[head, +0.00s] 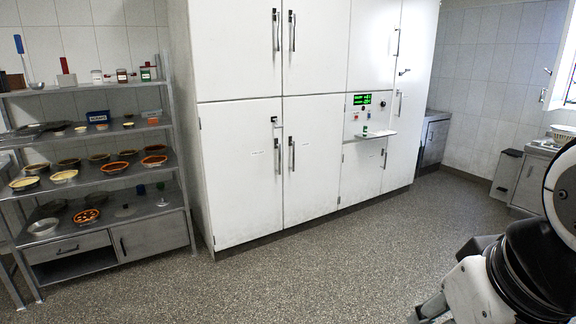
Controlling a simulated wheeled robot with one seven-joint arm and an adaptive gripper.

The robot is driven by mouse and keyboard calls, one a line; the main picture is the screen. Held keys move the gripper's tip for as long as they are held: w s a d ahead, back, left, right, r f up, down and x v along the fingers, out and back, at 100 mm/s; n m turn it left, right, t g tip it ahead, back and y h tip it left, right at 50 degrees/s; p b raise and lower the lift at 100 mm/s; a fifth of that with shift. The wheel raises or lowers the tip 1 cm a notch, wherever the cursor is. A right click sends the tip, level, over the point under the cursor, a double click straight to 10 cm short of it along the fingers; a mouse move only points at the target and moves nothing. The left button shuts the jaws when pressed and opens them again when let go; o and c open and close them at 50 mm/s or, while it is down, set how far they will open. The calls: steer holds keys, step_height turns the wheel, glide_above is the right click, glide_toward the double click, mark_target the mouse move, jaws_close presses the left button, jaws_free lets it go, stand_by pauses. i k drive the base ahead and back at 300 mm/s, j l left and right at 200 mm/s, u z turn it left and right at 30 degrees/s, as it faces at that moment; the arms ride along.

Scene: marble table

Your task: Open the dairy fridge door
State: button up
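A tall white bank of fridge doors (325,65) stands against the back wall, with upper and lower doors. The lower left door (235,190) and the lower middle door (312,180) each have a small label, too small to read, so I cannot tell which is the dairy door. Dark vertical handles sit near their shared seam: the left door's handle (279,158) and the middle door's handle (292,155). All the doors look shut. Part of my arm shows at the lower right, well apart from the doors. My gripper cannot be made out.
A metal shelf rack (160,180) with pies, pans and jars stands left of the fridge. A control panel (360,115) with green digits and a small ledge (372,136) is on the right part. Grey counters stand at the far right. The speckled floor (300,265) in front is clear.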

mark_target(312, 132)
steer(key=i+l+u, duration=0.2)
steer(key=i, duration=0.75)
steer(key=i+l+u, duration=0.25)
steer(key=i+l, duration=0.3)
steer(key=i, duration=0.4)
steer(key=i+l+u, duration=0.2)
steer(key=i+l, duration=0.45)
steer(key=i, duration=0.25)
steer(key=i+l+u, duration=0.2)
steer(key=i+l, duration=0.55)
steer(key=i, duration=0.1)
